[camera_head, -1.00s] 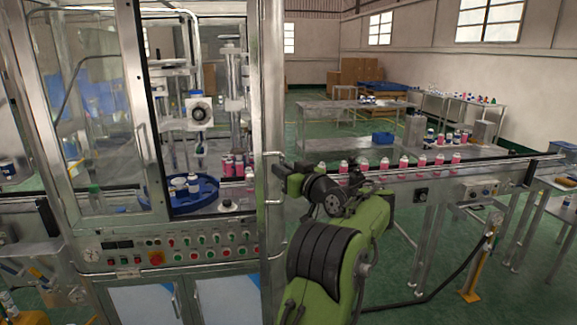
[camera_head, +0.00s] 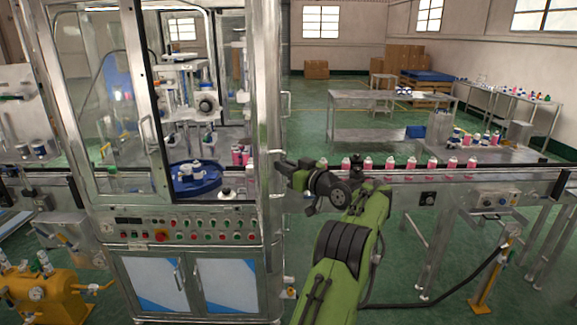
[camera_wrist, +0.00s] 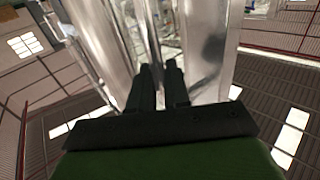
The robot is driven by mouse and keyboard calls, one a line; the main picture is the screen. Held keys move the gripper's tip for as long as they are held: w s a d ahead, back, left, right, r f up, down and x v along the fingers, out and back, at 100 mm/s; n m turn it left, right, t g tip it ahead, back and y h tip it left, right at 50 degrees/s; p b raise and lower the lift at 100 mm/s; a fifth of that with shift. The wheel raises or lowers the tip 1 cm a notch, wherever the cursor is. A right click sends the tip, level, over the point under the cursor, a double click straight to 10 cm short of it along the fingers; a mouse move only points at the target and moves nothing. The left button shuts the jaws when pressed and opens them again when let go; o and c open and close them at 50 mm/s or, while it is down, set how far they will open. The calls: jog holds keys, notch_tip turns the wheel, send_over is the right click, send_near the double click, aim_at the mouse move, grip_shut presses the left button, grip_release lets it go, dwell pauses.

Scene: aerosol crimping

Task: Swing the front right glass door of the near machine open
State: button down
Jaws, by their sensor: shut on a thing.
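The near machine is a metal-framed cabinet with glass doors. Its front left glass door (camera_head: 105,110) is closed across the left half. The front right opening shows the inside without an evident pane across it. The front right door (camera_head: 268,90) appears swung outward, seen almost edge-on as a metal frame at the opening's right side; its exact angle is hard to tell. My gripper (camera_head: 281,168) is at this frame, shut on the door's handle, which is mostly hidden. In the wrist view my two fingers (camera_wrist: 164,80) are close together against bright metal uprights.
A conveyor (camera_head: 440,172) with several pink bottles runs right from the machine, behind my arm. A control panel (camera_head: 185,232) lies below the doors. A yellow machine (camera_head: 45,300) stands front left.

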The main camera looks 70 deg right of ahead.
jog(key=shift+w+a+r, duration=0.1)
jog(key=shift+w+r, duration=0.15)
jog(key=shift+r, duration=0.15)
jog(key=c, duration=1.5)
grip_release()
jog(key=shift+o, duration=1.1)
jog(key=shift+w+f, duration=0.1)
jog(key=shift+o, duration=0.3)
jog(key=shift+w+d+f, duration=0.2)
jog(key=shift+d+f, duration=0.05)
jog(key=shift+d, duration=0.1)
jog(key=b+v, duration=0.4)
jog(key=v, duration=1.2)
